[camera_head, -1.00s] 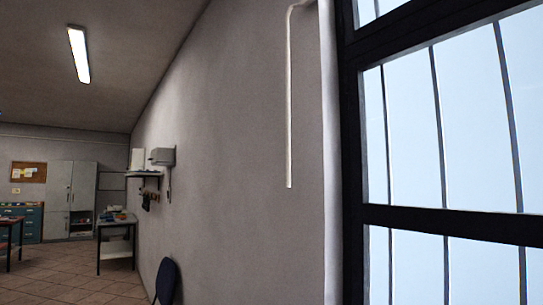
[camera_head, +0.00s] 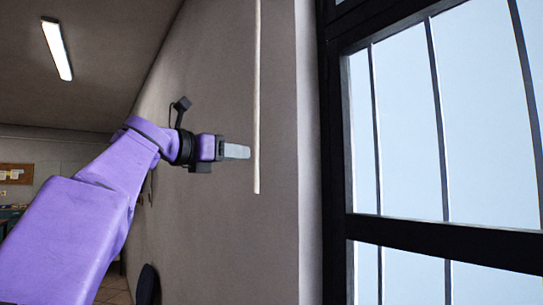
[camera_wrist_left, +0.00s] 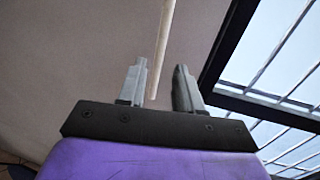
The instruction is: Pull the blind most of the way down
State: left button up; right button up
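A thin pale pull rod (camera_head: 257,95) hangs straight down along the grey wall, left of the window; its lower end hangs free. My left gripper (camera_head: 249,152) reaches in from the left, fingertips just short of the rod, a little above its lower end. In the left wrist view the gripper (camera_wrist_left: 161,88) is open, and the rod (camera_wrist_left: 164,45) shows in the gap between its two fingers, apparently touching neither. The rod's upper end and the blind itself are out of view. My right gripper is not in view.
The dark-framed window (camera_head: 440,235) stands right of the rod, its panes uncovered. The wall (camera_head: 215,220) below the rod is clear. A dark chair back (camera_head: 148,285) stands low at the left, and a ceiling lamp (camera_head: 57,50) shows above.

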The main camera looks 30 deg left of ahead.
aim_at(256, 155)
pick_arm(q)
jog(key=w+p, duration=0.1)
jog(key=w, duration=0.1)
jog(key=w+d+p, duration=0.1)
jog(key=w, duration=0.1)
jog(key=w+p, duration=0.1)
jog(key=w, duration=0.2)
jog(key=shift+d+r, duration=0.15)
jog(key=shift+w, duration=0.25)
jog(key=shift+s, duration=0.2)
jog(key=c, duration=0.4)
grip_shut()
